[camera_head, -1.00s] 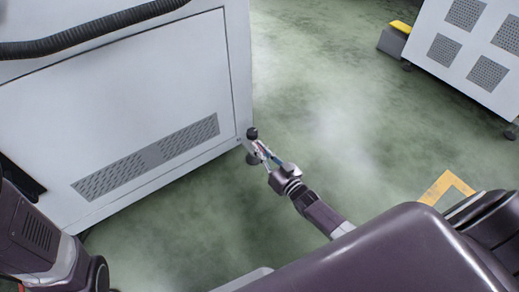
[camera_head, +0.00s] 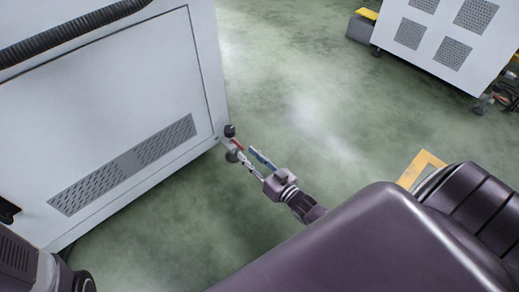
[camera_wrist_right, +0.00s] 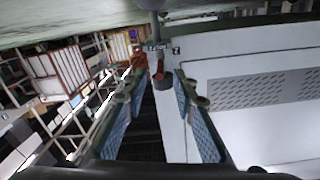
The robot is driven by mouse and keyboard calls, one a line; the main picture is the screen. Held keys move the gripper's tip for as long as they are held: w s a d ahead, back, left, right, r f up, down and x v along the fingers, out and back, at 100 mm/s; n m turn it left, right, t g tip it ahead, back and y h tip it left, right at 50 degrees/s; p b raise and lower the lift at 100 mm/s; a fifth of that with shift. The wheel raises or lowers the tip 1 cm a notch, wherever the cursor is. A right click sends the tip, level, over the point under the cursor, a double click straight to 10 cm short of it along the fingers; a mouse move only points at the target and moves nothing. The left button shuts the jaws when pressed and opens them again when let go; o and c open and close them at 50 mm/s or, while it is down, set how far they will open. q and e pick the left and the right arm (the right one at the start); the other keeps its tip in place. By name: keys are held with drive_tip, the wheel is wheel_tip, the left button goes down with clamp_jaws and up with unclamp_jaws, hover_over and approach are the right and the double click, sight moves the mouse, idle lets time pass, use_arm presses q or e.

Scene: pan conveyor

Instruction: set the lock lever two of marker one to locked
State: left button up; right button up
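A small red lever (camera_head: 236,145) sits at the lower corner of the white cabinet, beside a dark round foot. In the right wrist view a red lever (camera_wrist_right: 158,69) hangs by a small "2" mark, and a second orange-red part (camera_wrist_right: 139,60) shows just left of it. I cannot tell the lever's lock state. My right gripper (camera_head: 248,159) is open and empty just right of the corner. In the wrist view its blue-padded fingers (camera_wrist_right: 158,103) stand apart, with the lever beyond and between them. My left gripper is out of view.
The white cabinet (camera_head: 120,115) with vent grilles fills the left. Another vented cabinet (camera_head: 440,45) stands at the upper right. A yellow floor marking (camera_head: 422,166) lies at right. The green floor (camera_head: 310,120) between the cabinets is clear.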

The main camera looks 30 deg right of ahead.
drive_tip(key=s, duration=0.4)
drive_tip(key=s+d, duration=0.1)
drive_tip(key=s, duration=0.1)
drive_tip(key=shift+w, duration=0.1)
